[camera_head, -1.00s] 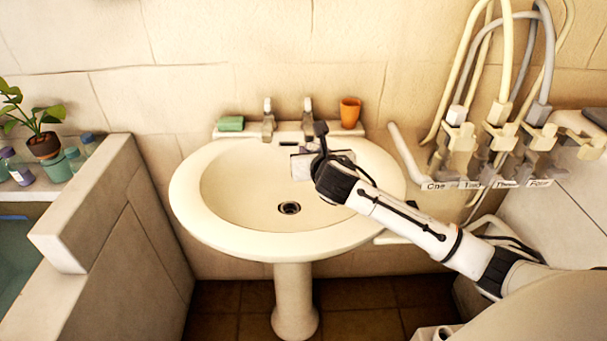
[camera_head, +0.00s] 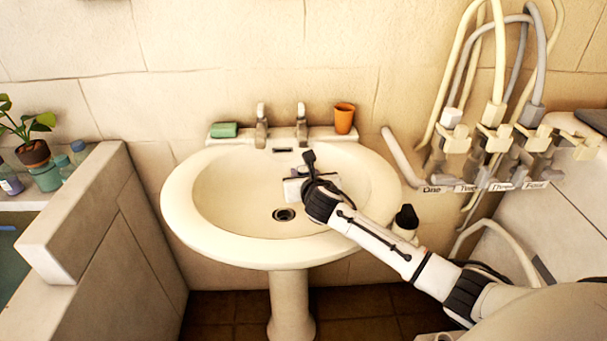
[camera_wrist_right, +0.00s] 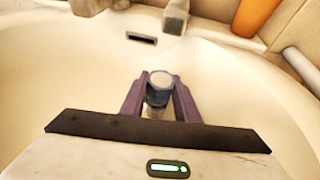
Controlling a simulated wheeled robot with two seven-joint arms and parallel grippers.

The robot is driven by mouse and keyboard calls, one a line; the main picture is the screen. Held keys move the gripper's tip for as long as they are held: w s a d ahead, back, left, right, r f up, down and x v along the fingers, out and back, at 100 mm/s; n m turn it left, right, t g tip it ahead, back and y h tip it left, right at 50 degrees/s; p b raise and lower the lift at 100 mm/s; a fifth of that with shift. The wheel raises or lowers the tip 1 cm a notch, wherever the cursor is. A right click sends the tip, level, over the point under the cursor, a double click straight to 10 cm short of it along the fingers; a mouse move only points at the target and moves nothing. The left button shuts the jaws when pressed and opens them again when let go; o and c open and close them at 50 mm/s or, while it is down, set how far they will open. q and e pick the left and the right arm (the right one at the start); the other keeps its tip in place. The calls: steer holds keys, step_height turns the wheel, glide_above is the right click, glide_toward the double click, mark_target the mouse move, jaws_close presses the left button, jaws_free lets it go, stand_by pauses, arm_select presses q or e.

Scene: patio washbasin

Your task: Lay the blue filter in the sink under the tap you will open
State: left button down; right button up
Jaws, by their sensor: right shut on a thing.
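The white oval sink (camera_head: 180,205) stands on a pedestal against the wall. Two metal taps stand on its back ledge, a left tap (camera_head: 261,125) and a right tap (camera_head: 301,125). My right gripper (camera_head: 297,187) is over the basin, behind and just right of the drain (camera_head: 284,214). In the right wrist view its purple-grey fingers are shut on the small blue filter (camera_wrist_right: 159,88), in front of the right tap (camera_wrist_right: 176,14). In the head view the gripper hides the filter. I cannot tell whether the filter touches the basin. My left gripper is not in view.
A green soap (camera_head: 224,130) and an orange cup (camera_head: 344,118) flank the taps. A black-capped bottle (camera_head: 405,218) stands beside my right arm. Labelled valves with hoses (camera_head: 490,140) are at right. A low wall (camera_head: 75,215) with a plant behind is at left.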

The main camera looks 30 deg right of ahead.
steer(key=shift+f, duration=0.15)
steer(key=o, duration=1)
steer(key=shift+o, duration=0.2)
steer(key=shift+s+a+r, duration=0.15)
steer(key=shift+s+r, duration=0.1)
steer(key=p+v, duration=0.1)
steer(key=v, duration=1)
steer(key=shift+s+p, duration=0.2)
steer(key=shift+p, duration=0.15)
